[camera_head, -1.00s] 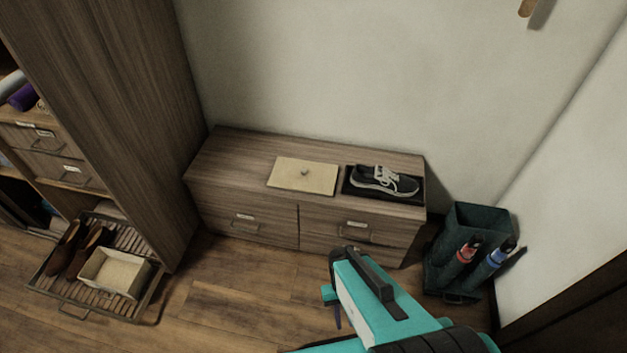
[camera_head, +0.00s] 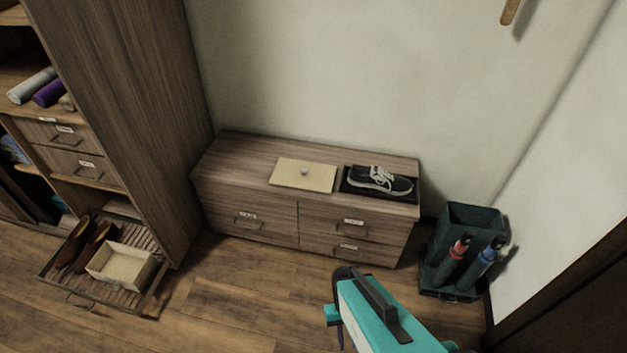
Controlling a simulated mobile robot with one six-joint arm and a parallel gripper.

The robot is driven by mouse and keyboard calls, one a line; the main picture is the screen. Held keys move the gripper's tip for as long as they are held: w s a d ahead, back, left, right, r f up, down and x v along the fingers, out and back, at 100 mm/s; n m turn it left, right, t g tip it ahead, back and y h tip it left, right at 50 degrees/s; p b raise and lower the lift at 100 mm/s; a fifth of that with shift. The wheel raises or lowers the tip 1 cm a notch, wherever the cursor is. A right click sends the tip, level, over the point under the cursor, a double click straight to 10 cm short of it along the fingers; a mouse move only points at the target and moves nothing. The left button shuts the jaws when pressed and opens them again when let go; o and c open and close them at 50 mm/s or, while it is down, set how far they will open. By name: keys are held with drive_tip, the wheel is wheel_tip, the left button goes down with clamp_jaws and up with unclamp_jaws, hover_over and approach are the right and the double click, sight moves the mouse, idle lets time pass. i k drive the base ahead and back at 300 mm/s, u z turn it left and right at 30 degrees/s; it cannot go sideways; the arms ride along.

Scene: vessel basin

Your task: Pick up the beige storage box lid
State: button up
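The beige storage box lid (camera_head: 303,176) lies flat on top of the low wooden cabinet (camera_head: 245,152), left of a shoe. It has a small round knob in its middle. An open beige box (camera_head: 122,266) without a cover sits in the pulled-out slatted tray at the lower left. My teal arm reaches in from the bottom right. Its end, my gripper (camera_head: 338,308), is over the floor in front of the cabinet, well apart from the lid. Its fingers are too small and partly hidden to show whether they are open.
A dark sneaker (camera_head: 378,180) sits on a black tray right of the lid. Brown shoes (camera_head: 85,243) stand in the pulled-out tray (camera_head: 95,291). A dark green bin (camera_head: 470,219) with red and blue-topped items stands right of the cabinet. A tall wardrobe (camera_head: 130,100) borders the left. The floor before the cabinet is clear.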

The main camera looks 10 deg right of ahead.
sight(315, 178)
drive_tip(key=u, duration=0.35)
drive_tip(key=i, duration=0.5)
drive_tip(key=u, duration=1.1)
drive_tip(key=k, duration=0.2)
drive_tip(key=u, duration=0.4)
